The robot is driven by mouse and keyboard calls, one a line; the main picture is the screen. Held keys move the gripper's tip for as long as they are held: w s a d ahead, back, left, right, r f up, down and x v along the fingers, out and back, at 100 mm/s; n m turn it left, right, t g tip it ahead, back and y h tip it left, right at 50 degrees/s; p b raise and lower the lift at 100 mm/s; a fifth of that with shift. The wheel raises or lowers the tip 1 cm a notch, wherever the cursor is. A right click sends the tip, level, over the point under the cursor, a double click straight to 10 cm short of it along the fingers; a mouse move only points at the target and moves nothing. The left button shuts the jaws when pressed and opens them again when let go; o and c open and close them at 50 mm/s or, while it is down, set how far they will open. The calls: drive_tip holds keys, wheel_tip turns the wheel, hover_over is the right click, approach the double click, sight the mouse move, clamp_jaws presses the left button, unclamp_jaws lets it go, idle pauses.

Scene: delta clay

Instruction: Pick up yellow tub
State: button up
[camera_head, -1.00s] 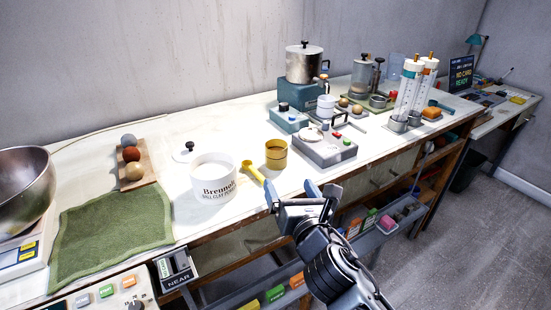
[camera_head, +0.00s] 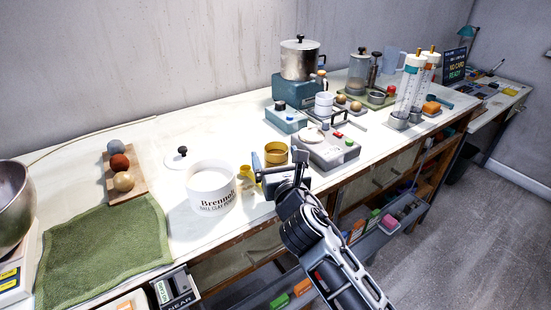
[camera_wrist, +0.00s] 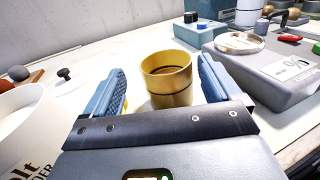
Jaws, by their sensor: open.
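The yellow tub (camera_wrist: 168,84) is a round, open-topped cup with a dark band. It stands upright on the white worktop, ahead of and between the two blue fingers of my gripper (camera_wrist: 163,88) in the wrist view.
A large white Brennolt tub (camera_head: 211,188) stands close on the left, with a yellow scoop (camera_head: 246,172) beside it. A grey device (camera_head: 333,147) stands close on the right. A green towel (camera_head: 105,240) and a board with balls (camera_head: 120,180) lie further left.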

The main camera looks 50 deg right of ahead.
sight(274, 144)
drive_tip(key=x, duration=0.3)
drive_tip(key=shift+w+d+p, duration=0.1)
drive_tip(key=shift+d+p, duration=0.2)
drive_tip(key=shift+d, duration=0.2)
drive_tip(key=shift+w+d, duration=0.3)
drive_tip(key=shift+w, duration=0.2)
drive_tip(key=c, duration=1.2)
drive_tip(key=shift+o, duration=0.2)
drive_tip(key=shift+r, duration=0.15)
wheel_tip(274, 144, up, 4)
drive_tip(key=shift+r+p, duration=0.1)
drive_tip(key=shift+p, duration=0.95)
drive_tip(key=s+d+r+p, duration=0.3)
drive_tip(key=s+r, duration=0.3)
drive_tip(key=s, duration=0.5)
drive_tip(key=shift+d+r, duration=0.2)
drive_tip(key=shift+d, duration=0.2)
